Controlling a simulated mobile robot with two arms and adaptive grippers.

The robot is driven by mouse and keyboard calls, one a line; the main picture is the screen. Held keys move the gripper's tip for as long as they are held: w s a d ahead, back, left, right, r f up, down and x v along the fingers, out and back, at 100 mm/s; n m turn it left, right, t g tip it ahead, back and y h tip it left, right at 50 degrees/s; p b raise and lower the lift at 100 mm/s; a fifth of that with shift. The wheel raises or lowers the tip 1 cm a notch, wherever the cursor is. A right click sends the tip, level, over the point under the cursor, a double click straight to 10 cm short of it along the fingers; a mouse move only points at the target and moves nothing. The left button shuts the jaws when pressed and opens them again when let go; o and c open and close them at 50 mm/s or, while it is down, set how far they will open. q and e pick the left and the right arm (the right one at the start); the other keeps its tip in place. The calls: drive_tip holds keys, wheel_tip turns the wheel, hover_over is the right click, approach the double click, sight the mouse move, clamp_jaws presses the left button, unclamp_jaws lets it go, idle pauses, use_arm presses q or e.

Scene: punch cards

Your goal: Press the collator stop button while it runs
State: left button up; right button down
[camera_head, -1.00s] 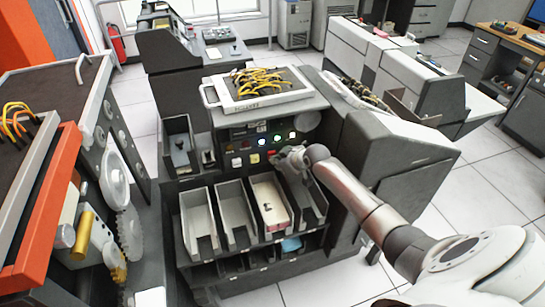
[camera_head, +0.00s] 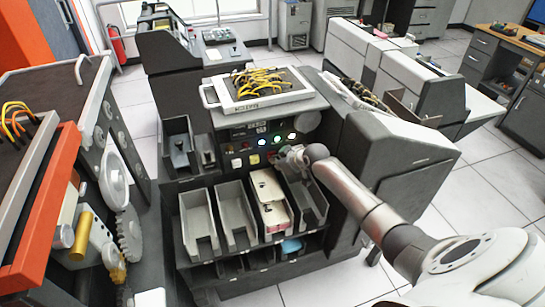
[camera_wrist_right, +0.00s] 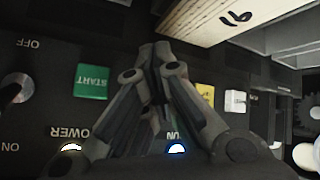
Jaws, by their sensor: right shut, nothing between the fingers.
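The collator (camera_head: 385,150) stands in the middle of the head view, its dark control panel (camera_head: 225,151) facing me. My right gripper (camera_head: 279,155) is at the panel's right part, fingers shut and empty. In the right wrist view, upside down, its fingertips (camera_wrist_right: 160,50) lie between the green START button (camera_wrist_right: 92,82) and a yellow button (camera_wrist_right: 206,93). No stop button shows clearly; the fingers hide that part of the panel. I cannot tell whether they touch it. The blue RUN lamp (camera_wrist_right: 177,149) is lit. My left gripper is out of view.
A white POWER lamp (camera_wrist_right: 71,147) and an ON/OFF switch (camera_wrist_right: 16,88) are near START. A white button (camera_wrist_right: 235,101) is beyond the yellow one. Below the panel are card trays (camera_head: 235,222); one holds cream cards (camera_head: 267,187). A wired plugboard (camera_head: 262,103) lies on top.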

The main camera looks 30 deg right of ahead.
drive_tip(key=shift+s+a+r+p, duration=0.1)
drive_tip(key=shift+s+a+p, duration=0.1)
drive_tip(key=shift+s+p, duration=0.55)
drive_tip(key=shift+s, duration=0.1)
drive_tip(key=s+p, duration=0.3)
drive_tip(key=shift+s+a+r, duration=0.1)
drive_tip(key=shift+s+a, duration=0.05)
drive_tip(key=shift+a, duration=0.25)
drive_tip(key=shift+s+a+p, duration=0.2)
drive_tip(key=shift+s+p, duration=0.6)
drive_tip(key=shift+f, duration=0.2)
